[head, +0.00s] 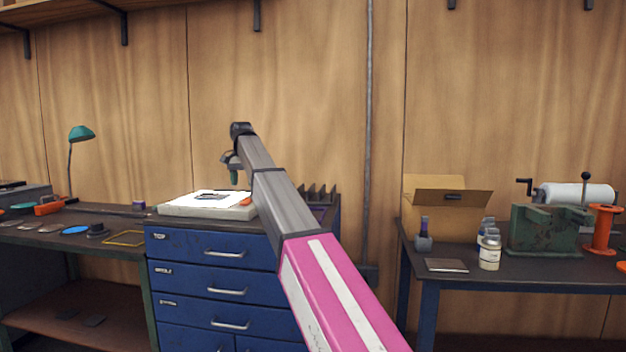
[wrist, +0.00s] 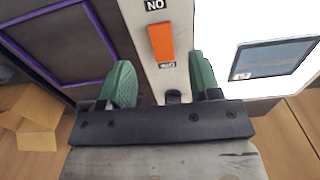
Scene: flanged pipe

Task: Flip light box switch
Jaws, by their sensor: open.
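The light box (head: 180,211) lies on top of the blue drawer cabinet in the head view, with a bright lit panel. In the wrist view its pale side rim carries an orange switch (wrist: 162,42) between two small black labels, the upper one reading "NO" as seen. My gripper (wrist: 162,82) is open, its two green fingers apart on either side of the rim strip, with the switch just ahead between them. In the head view my gripper (head: 234,172) hangs above the box's right part. Whether a finger touches the box I cannot tell.
A dark framed picture (wrist: 272,60) lies on the lit panel. A purple-edged tray (wrist: 60,45) is beside the box. The blue drawer cabinet (head: 215,285) stands between a left bench with a green lamp (head: 80,134) and a right table with a cardboard box (head: 445,210).

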